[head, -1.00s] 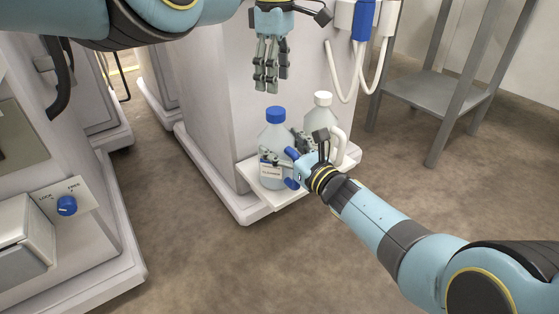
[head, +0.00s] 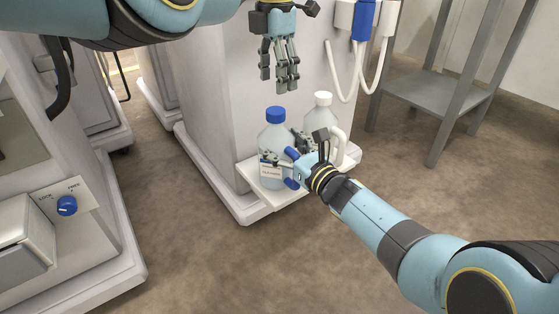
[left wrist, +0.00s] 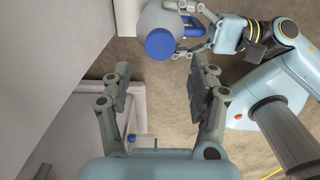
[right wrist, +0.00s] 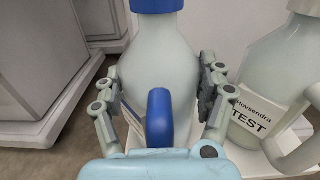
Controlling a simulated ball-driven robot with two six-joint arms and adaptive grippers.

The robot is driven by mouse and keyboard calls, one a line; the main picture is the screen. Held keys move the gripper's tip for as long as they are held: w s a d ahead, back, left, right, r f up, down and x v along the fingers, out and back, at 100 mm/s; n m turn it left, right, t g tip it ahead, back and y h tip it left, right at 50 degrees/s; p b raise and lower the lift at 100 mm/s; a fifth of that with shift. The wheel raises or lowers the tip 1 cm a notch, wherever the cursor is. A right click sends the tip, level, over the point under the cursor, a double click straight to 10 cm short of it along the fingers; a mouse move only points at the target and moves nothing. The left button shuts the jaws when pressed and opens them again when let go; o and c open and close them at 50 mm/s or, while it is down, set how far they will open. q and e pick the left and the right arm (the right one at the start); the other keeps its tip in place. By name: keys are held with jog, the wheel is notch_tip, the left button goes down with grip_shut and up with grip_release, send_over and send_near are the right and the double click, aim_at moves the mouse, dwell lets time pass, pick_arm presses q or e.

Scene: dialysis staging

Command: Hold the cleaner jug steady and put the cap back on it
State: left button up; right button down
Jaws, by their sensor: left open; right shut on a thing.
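The cleaner jug (head: 275,138) is a pale translucent bottle standing upright on a low white ledge, with a label on its lower front. A blue cap (head: 275,115) sits on its top; it shows in the left wrist view (left wrist: 160,44) too. Whether it is screwed tight I cannot tell. My right gripper (head: 288,153) is shut on the jug from the right, its fingers on both sides around the blue handle (right wrist: 159,118). My left gripper (head: 280,87) is open and empty, fingers pointing down, above the cap and apart from it.
A second jug (head: 323,115) with a white cap stands close on the right; its label reads TEST in the right wrist view (right wrist: 262,110). A white machine cabinet (head: 215,110) rises behind the ledge (head: 265,202). A grey metal stand (head: 430,95) is at the right.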

aim_at(275, 111)
pick_arm(q)
jog(key=shift+f, duration=3.9)
jog(key=shift+c, duration=0.3)
jog(key=c, duration=1.2)
jog(key=shift+o, duration=0.2)
jog(key=m, duration=1.3)
jog(key=shift+a, duration=0.1)
jog(key=o, duration=1.3)
